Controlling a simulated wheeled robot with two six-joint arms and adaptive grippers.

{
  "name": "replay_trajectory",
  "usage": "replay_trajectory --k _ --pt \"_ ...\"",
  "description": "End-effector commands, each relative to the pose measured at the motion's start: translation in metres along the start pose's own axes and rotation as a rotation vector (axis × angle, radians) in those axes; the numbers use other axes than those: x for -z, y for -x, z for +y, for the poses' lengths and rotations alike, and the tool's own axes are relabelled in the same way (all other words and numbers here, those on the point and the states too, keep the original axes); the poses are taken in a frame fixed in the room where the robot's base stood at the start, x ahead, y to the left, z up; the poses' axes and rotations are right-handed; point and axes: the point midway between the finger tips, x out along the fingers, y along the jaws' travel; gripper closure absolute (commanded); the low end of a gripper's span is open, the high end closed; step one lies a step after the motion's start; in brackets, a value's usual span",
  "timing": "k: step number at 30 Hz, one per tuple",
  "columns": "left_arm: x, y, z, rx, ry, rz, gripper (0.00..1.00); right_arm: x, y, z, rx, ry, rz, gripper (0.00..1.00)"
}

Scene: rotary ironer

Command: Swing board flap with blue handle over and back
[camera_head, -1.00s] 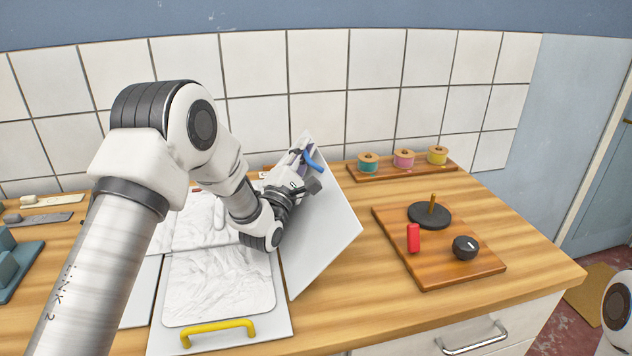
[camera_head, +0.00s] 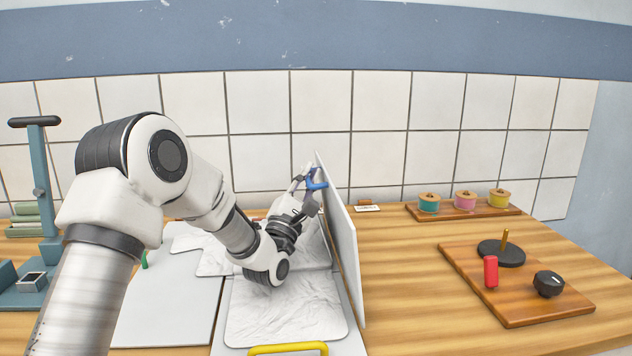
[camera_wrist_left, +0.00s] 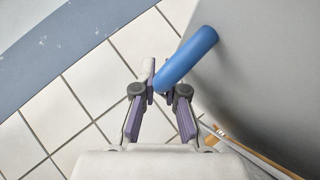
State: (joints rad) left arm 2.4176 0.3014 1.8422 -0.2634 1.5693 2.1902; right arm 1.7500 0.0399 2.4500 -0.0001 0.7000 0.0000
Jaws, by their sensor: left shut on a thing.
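The board flap (camera_head: 343,245) is a pale grey panel standing nearly upright, seen almost edge-on in the head view. Its blue handle (camera_head: 318,185) sticks out to the left near the top far corner. My left gripper (camera_head: 309,180) is shut on this handle. In the left wrist view, the fingertips (camera_wrist_left: 160,93) close around the lower end of the blue bar (camera_wrist_left: 187,58), and the flap (camera_wrist_left: 265,70) fills the right side. My right gripper is out of view.
Left of the flap lie a board with crumpled white cloth (camera_head: 285,310) and a yellow handle (camera_head: 288,348), and a flat grey panel (camera_head: 165,310). On the right are a wooden board (camera_head: 520,312) with a knob and red peg, and a spool rack (camera_head: 470,213). The counter between is clear.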

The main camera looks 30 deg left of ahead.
Motion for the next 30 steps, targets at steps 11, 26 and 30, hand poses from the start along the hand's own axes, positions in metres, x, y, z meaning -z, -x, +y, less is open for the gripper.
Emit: replay_trajectory --k 11,26,30 --pt "0.0061 0.0058 0.0009 0.002 0.0 0.002 1.0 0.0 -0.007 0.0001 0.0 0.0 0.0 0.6" --pt "0.006 0.0059 0.0006 0.003 0.0 0.002 0.77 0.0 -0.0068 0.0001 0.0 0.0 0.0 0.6" --pt "0.0058 0.0061 0.0007 0.003 0.0 0.002 0.77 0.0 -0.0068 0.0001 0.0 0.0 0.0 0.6"
